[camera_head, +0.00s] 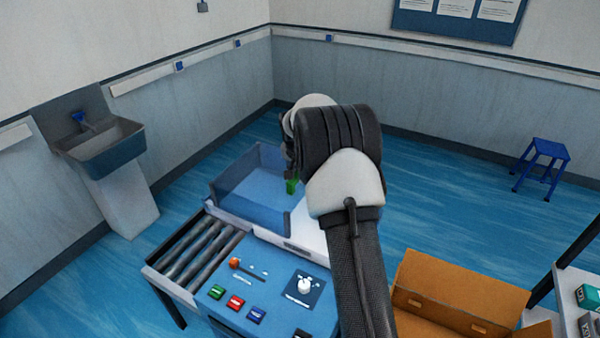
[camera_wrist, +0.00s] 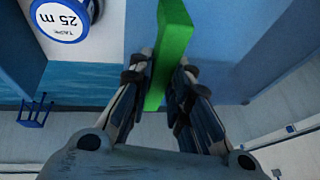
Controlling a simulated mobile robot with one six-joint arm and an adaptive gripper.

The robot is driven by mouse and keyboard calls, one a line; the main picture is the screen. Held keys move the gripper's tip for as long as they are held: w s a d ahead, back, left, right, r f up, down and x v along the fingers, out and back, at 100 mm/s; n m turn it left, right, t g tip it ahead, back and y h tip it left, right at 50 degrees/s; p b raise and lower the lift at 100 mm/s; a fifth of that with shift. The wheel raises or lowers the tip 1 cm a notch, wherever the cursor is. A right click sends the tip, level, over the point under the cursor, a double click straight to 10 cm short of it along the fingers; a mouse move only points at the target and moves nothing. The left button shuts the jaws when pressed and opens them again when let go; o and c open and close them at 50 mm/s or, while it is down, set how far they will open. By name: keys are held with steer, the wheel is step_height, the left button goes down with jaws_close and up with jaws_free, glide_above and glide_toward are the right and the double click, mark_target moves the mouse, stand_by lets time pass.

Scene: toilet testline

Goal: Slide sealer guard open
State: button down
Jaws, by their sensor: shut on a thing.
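The sealer (camera_head: 312,242) is a blue and white machine with a box-like blue guard (camera_head: 229,193) around its bed. A green handle (camera_head: 292,186) shows at the guard's right side in the head view, just below my wrist. In the wrist view the same green handle (camera_wrist: 172,45) is a straight bar running between my fingers. My gripper (camera_wrist: 160,82) is shut on it, one finger on each side. My arm hides the right part of the sealer in the head view. How the handle joins the guard is hidden.
Rollers (camera_head: 203,250) and a control panel (camera_head: 262,292) with coloured buttons stand in front of the guard. A tape roll (camera_wrist: 62,22) marked 25 m is near my gripper. An open cardboard box (camera_head: 455,290) and a shelf (camera_head: 568,290) are at right.

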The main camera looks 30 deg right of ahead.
steer(key=c, duration=1.5)
jaws_free()
steer(key=shift+s+r, duration=0.1)
steer(key=v, duration=1.2)
